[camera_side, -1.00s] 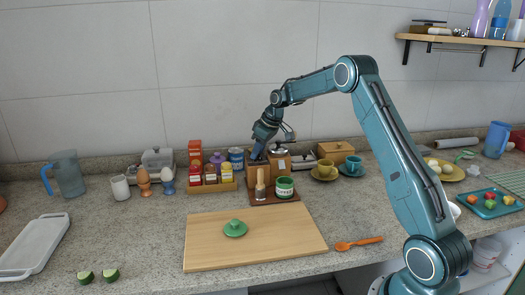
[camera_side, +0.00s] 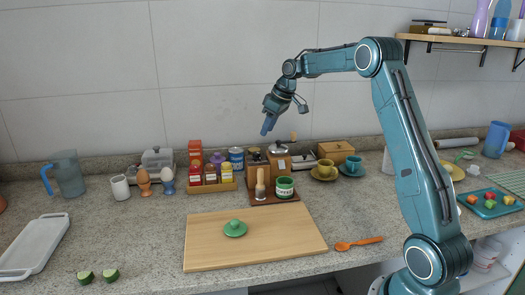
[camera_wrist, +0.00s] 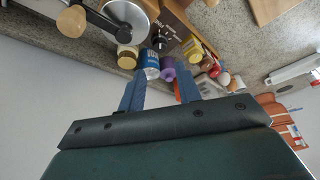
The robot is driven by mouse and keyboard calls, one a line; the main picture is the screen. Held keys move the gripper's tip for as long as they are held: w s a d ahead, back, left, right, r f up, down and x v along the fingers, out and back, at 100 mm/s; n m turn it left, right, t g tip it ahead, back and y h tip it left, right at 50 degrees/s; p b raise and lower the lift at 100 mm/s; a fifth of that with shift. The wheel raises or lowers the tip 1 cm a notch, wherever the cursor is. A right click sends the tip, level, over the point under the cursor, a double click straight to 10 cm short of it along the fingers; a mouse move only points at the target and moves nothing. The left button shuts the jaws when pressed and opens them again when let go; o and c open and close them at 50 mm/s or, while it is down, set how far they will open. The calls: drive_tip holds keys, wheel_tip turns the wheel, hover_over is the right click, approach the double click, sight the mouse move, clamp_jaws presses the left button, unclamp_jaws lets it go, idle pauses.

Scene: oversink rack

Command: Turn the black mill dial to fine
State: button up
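The mill (camera_side: 279,161) is a wooden box with a silver dome, standing at the back of the counter. The wrist view shows its dome (camera_wrist: 131,12), black crank and wooden knob. A small black dial (camera_wrist: 160,43) shows on the brown mill body in the wrist view; its setting is too small to read. In the side view I cannot make out the dial. My gripper (camera_side: 268,126) is raised in the air above the mill area, fingers pointing down. In the wrist view my gripper (camera_wrist: 160,88) has its two blue fingers apart, with nothing between them.
A green tin (camera_side: 285,188) and a brush stand in front of the mill on a dark tray. A spice rack (camera_side: 212,186) and a blue-white can (camera_side: 236,158) are to the left. Cups (camera_side: 352,164) and a wooden box are to the right. The air around my gripper is clear.

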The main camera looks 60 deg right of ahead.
drive_tip(key=shift+v, duration=1.95)
drive_tip(key=shift+a+r, duration=0.1)
drive_tip(key=s+a+r, duration=0.4)
drive_tip(key=s+a, duration=0.3)
drive_tip(key=a, duration=0.3)
drive_tip(key=s+a+r, duration=0.3)
drive_tip(key=s+a, duration=0.3)
drive_tip(key=a, duration=0.4)
drive_tip(key=s+a+f+m, duration=0.1)
drive_tip(key=s+a+f, duration=0.2)
drive_tip(key=s, duration=0.6)
drive_tip(key=s+a+f+t, duration=0.1)
drive_tip(key=s+a+f, duration=0.3)
drive_tip(key=s, duration=0.6)
drive_tip(key=shift+s+m+h, duration=0.2)
drive_tip(key=shift+m+h, duration=0.1)
drive_tip(key=shift+m, duration=0.1)
